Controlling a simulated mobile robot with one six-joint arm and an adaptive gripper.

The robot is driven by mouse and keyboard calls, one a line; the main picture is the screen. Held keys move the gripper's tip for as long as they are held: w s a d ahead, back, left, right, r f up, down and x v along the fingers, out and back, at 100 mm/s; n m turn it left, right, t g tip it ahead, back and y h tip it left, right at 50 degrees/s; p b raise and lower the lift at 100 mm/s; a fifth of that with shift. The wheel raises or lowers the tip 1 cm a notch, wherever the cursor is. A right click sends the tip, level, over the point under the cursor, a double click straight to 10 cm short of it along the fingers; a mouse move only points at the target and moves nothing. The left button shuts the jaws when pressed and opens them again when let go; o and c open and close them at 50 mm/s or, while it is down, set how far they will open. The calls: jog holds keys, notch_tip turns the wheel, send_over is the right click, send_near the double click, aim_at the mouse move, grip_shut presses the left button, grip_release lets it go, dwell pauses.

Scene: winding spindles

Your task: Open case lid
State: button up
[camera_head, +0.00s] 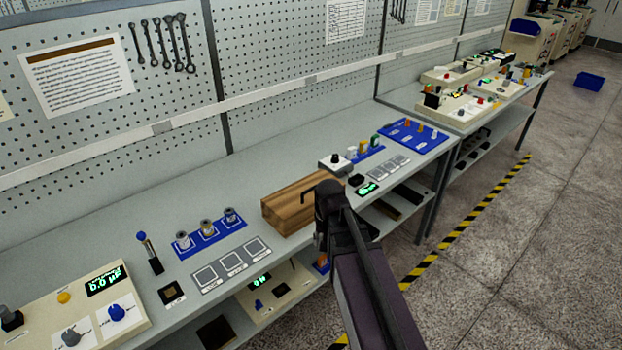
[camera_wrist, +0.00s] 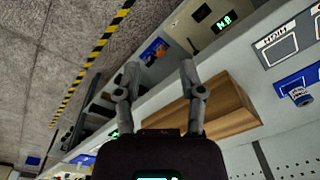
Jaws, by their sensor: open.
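The wooden case (camera_head: 290,206) sits on the grey bench near its front edge, in the middle of the head view. Its striped brown top looks closed; no gap shows. My gripper (camera_wrist: 158,75) is open and empty in the wrist view, its two fingers apart. The case shows in the wrist view (camera_wrist: 230,106) beside and partly behind the right finger. In the head view my dark arm end covers the right end of the case. I cannot tell whether a finger touches it.
A blue tray with several small cylinders (camera_head: 210,232) and framed pads (camera_head: 232,262) lie left of the case. A white switch box (camera_head: 336,163) and a blue board (camera_head: 413,136) stand to its right. A lower shelf holds a control panel (camera_head: 272,290). The pegboard wall (camera_head: 275,60) stands behind.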

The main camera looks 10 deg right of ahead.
aim_at(311, 189)
jog(key=w+d+r+m+t+p, duration=0.1)
jog(key=w+d+r+m+p, duration=0.1)
jog(key=w+r+m+p, duration=0.7)
jog(key=w+r+p, duration=0.5)
jog(key=w+r, duration=0.2)
jog(key=w, duration=0.4)
jog(key=shift+y, duration=0.4)
jog(key=shift+w+a+f, duration=0.1)
jog(key=shift+f, duration=0.1)
jog(key=f+b, duration=0.4)
jog(key=w+a+f+b, duration=0.1)
jog(key=f+b, duration=0.3)
jog(key=b, duration=0.1)
jog(key=w+f+b, duration=0.1)
jog(key=f+b, duration=0.3)
jog(key=f, duration=0.1)
jog(key=shift+w+a+f, duration=0.1)
jog(key=shift+w+a, duration=0.05)
grip_shut()
